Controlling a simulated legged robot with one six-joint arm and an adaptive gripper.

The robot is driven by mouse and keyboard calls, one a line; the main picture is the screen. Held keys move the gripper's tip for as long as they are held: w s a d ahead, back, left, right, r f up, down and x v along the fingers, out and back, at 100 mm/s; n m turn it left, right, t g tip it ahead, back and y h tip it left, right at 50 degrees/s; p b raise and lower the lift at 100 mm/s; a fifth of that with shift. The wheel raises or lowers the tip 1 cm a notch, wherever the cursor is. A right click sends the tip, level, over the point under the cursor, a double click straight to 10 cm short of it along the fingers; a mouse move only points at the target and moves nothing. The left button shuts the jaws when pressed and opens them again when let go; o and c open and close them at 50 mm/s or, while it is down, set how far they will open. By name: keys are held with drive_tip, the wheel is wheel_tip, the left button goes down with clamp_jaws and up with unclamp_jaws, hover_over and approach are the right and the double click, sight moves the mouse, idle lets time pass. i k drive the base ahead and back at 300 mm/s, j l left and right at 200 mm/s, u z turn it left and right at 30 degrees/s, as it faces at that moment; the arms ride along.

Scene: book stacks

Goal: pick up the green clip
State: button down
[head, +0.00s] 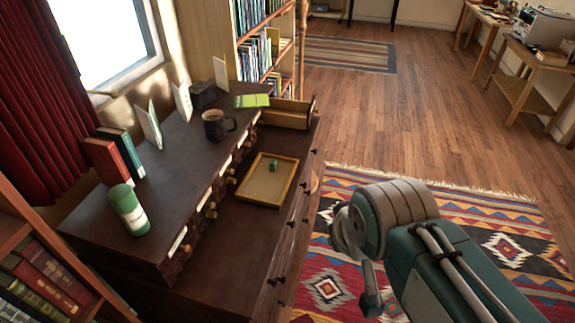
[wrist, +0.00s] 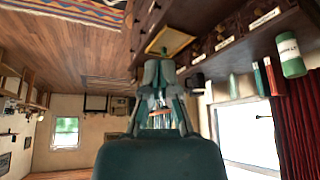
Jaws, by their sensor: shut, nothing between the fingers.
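A small green block-like object (head: 273,164), which looks like the green clip, sits in a shallow wooden tray (head: 246,190). The tray rests on the lower ledge of the dark cabinet. My gripper (wrist: 158,68) is shut and empty. In the head view my arm is at the lower right, over the rug, to the right of the tray and apart from it. The fingertips are not clear in that view.
The dark cabinet (head: 150,200) carries a mug (head: 214,125), a green-and-white bottle (head: 128,210), books (head: 108,162), upright cards and a green booklet (head: 252,101).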

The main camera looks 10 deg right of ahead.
sight(273, 164)
drive_tip(key=u, duration=0.35)
drive_tip(key=i+l+u, duration=0.1)
drive_tip(key=u, duration=0.3)
drive_tip(key=l+u, duration=0.15)
drive_tip(key=u, duration=0.2)
drive_tip(key=i+l+u, duration=0.15)
drive_tip(key=l+u, duration=0.3)
drive_tip(key=l, duration=0.4)
drive_tip(key=l+u, duration=0.45)
drive_tip(key=l, duration=2)
drive_tip(key=u, duration=0.05)
